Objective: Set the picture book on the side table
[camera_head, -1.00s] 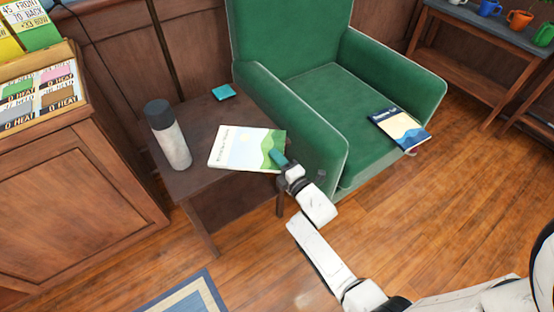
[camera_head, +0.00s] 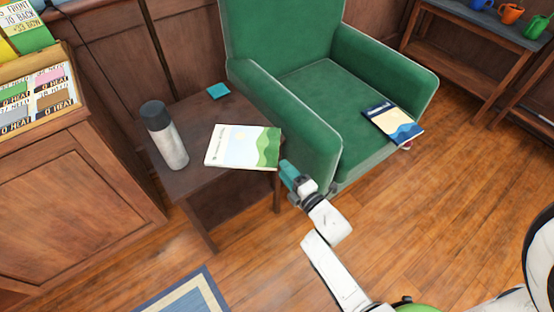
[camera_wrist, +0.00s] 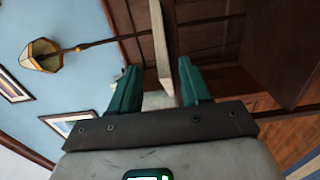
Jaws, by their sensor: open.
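The picture book (camera_head: 230,150), white with a yellow sun and green hills, lies flat on the dark side table (camera_head: 200,198). Its right end is at the table edge beside the green armchair. My gripper (camera_head: 287,170), with teal fingers, is just off the book's near right corner, apart from it. In the wrist view my gripper (camera_wrist: 158,88) has its fingers spread with nothing pinched between them. The pale edge of the book (camera_wrist: 161,45) shows ahead of the gap.
A grey and white bottle (camera_head: 164,135) and a teal coaster (camera_head: 218,91) stand on the table. The green armchair (camera_head: 317,87) is close behind my gripper, with a blue booklet (camera_head: 392,123) on its seat. A wood cabinet (camera_head: 75,190) is at left; floor in front is open.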

